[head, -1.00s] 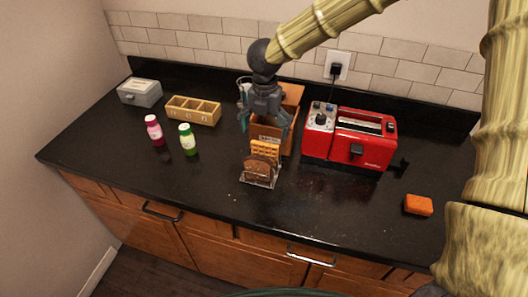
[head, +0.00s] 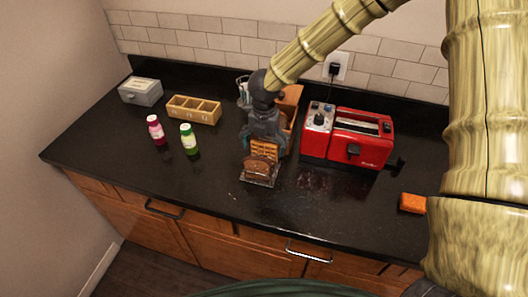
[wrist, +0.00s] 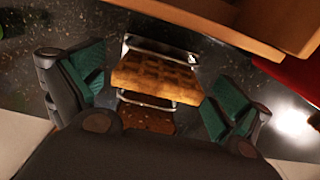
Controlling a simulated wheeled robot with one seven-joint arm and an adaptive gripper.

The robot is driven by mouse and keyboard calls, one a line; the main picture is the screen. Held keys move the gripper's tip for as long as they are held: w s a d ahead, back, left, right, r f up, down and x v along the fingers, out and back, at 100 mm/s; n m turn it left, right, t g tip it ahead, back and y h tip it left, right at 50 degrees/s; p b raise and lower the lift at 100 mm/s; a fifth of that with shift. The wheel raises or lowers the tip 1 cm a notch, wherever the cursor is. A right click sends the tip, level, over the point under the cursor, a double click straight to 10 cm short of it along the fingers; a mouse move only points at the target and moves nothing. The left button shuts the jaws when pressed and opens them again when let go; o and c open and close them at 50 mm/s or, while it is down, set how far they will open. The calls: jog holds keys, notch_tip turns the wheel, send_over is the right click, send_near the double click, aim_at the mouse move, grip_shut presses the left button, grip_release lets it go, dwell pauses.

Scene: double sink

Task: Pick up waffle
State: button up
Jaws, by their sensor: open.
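The waffle (head: 265,149) is golden brown with a grid pattern and stands in a small wire rack (head: 262,183) on the dark counter. A slice of brown bread (head: 259,166) stands in front of it in the same rack. In the wrist view the waffle (wrist: 155,76) lies between the two green-padded fingers. My gripper (wrist: 150,95) is open, with a finger on each side and visible gaps to the waffle. In the head view my gripper (head: 264,140) is right above and behind the rack, and its fingers partly hide the waffle's sides.
A red toaster (head: 350,140) stands close to the right, and a wooden box (head: 290,105) is just behind my gripper. Two bottles (head: 188,139), a divided wooden tray (head: 194,109) and a grey box (head: 140,92) are left. An orange sponge-like block (head: 412,203) lies far right.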

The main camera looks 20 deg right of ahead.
jog(key=c, duration=0.8)
jog(key=shift+r, duration=0.15)
